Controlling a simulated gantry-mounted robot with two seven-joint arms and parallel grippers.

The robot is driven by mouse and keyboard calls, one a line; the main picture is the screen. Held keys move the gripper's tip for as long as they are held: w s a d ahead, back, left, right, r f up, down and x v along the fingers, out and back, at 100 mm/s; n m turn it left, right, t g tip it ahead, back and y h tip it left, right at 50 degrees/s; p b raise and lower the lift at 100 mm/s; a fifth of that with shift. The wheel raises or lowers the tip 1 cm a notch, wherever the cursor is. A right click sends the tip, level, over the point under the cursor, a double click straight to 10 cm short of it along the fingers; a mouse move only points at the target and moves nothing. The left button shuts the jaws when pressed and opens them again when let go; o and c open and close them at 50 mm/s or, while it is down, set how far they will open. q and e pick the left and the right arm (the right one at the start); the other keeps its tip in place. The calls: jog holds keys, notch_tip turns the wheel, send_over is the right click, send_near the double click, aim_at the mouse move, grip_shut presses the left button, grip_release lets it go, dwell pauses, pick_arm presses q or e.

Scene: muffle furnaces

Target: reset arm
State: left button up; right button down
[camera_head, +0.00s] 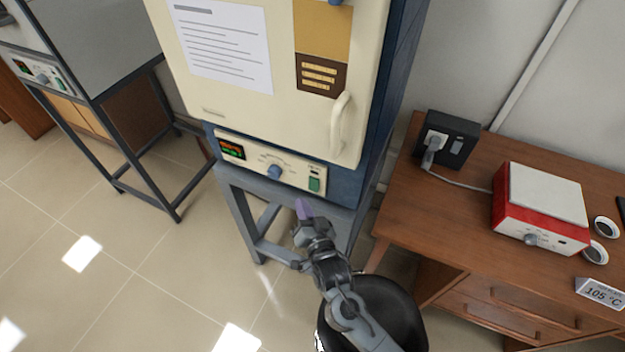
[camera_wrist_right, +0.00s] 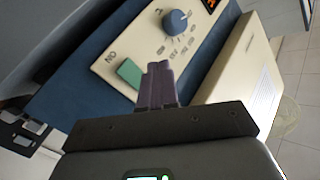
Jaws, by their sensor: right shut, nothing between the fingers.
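My right gripper (camera_head: 304,209) shows at the lower middle of the head view, in front of the lower front of the cream and blue muffle furnace (camera_head: 345,178). Its purple fingers are shut together with nothing between them. In the right wrist view the shut fingers (camera_wrist_right: 158,86) point toward the control panel (camera_wrist_right: 135,42), beside the green switch (camera_wrist_right: 130,72) and below the blue knob (camera_wrist_right: 175,21). I cannot tell whether they touch the panel. The furnace door (camera_head: 255,115) looks closed. My left gripper is not in view.
A wooden desk (camera_head: 430,210) on the right holds a red and white hotplate (camera_head: 540,205), a black socket box (camera_head: 447,138) and a "105 °C" sign (camera_head: 600,292). A black round seat or bin (camera_head: 395,300) stands below my right arm. Another furnace stand (camera_head: 110,150) is at left; tiled floor lies open between.

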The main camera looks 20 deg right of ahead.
jog(key=shift+s+a, duration=0.5)
jog(key=shift+a, duration=0.05)
jog(key=shift+f, duration=0.15)
jog(key=s+d+f+n+g, duration=0.1)
jog(key=s+d+f+g, duration=0.15)
jog(key=s, duration=0.35)
jog(key=s+d+f+g, duration=0.1)
jog(key=s+d+f, duration=0.1)
jog(key=s+f, duration=0.25)
jog(key=s+d+r+n+g+y, duration=0.1)
jog(key=s+n+g+y, duration=0.1)
jog(key=s+n+g, duration=1.1)
jog(key=s+r+m+t+p, duration=0.1)
jog(key=s+r+m+p, duration=0.1)
jog(key=r+p, duration=1.1)
jog(key=s+r+m+t+p, duration=0.1)
jog(key=s+r+m+p, duration=0.1)
jog(key=r+p, duration=1.2)
jog(key=shift+s+d+r+m+t+p, duration=0.15)
jog(key=shift+s+r+m+t+p, duration=0.1)
jog(key=shift+s+m+t+p, duration=0.15)
